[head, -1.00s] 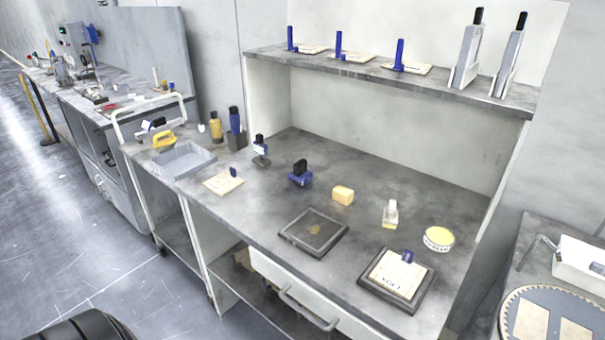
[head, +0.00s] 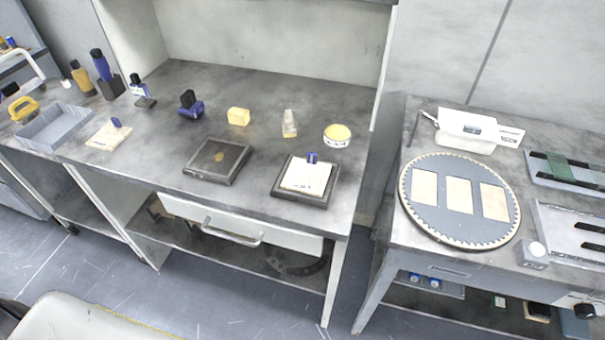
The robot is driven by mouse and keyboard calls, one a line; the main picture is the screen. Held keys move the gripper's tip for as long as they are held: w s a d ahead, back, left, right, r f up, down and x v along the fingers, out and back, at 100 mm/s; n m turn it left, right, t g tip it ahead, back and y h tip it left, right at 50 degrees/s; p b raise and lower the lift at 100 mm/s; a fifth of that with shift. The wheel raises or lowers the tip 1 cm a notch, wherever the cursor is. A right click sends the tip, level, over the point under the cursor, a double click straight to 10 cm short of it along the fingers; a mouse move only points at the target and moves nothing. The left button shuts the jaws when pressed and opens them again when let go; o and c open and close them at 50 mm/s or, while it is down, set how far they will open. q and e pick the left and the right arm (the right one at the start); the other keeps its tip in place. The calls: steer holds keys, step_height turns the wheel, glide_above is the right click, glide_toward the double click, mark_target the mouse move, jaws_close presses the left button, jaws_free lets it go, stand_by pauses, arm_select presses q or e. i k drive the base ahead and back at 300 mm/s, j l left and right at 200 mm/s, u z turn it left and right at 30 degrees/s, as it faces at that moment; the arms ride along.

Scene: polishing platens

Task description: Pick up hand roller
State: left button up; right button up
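I cannot tell for sure which thing is the hand roller. A blue tool with a black top (head: 191,106) stands on the middle of the grey workbench (head: 270,88). A smaller blue-and-white tool with a dark top (head: 139,88) stands farther left on a dark base. A small pale, upright piece (head: 289,124) stands right of a yellow block (head: 238,117). Neither of my grippers shows in the head view, and nothing on the bench is held.
Two dark square plates (head: 217,162) lie near the front edge; the right one bears a white pad with a blue clip (head: 308,177). A yellow-topped round tin (head: 337,135) is behind. A grey tray (head: 54,127) is left. A second table with a toothed disc (head: 460,235) stands right.

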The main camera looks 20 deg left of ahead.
mark_target(190, 106)
steer(key=i+j+z, duration=0.15)
steer(key=j, duration=0.55)
steer(key=j+z, duration=0.1)
steer(key=j, duration=0.6)
